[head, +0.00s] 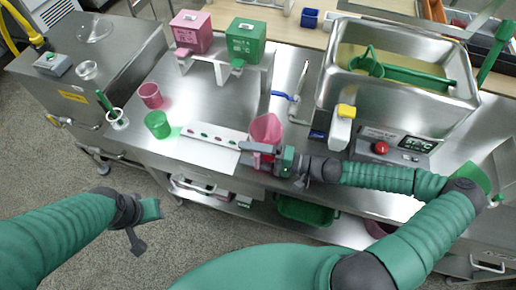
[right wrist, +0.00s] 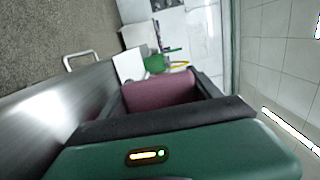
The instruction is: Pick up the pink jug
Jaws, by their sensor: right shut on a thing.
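The pink jug (head: 266,127) is at the front edge of the steel table, right of a white panel. My right gripper (head: 258,152) is at its near side, shut on it. In the right wrist view the jug's pink wall (right wrist: 160,92) shows between the dark fingers of the right gripper (right wrist: 162,98). The jug's lower part is partly hidden by the gripper, and I cannot tell whether it touches the table. My left gripper (head: 141,218) hangs over the floor at the lower left, away from the table; its jaw opening is unclear.
A white panel (head: 205,137) with coloured knobs lies left of the jug. A green cup (head: 158,124) and a pink cup (head: 150,95) stand further left. Pink (head: 192,32) and green (head: 245,42) dispensers stand behind. A steel basin (head: 400,100) is at right.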

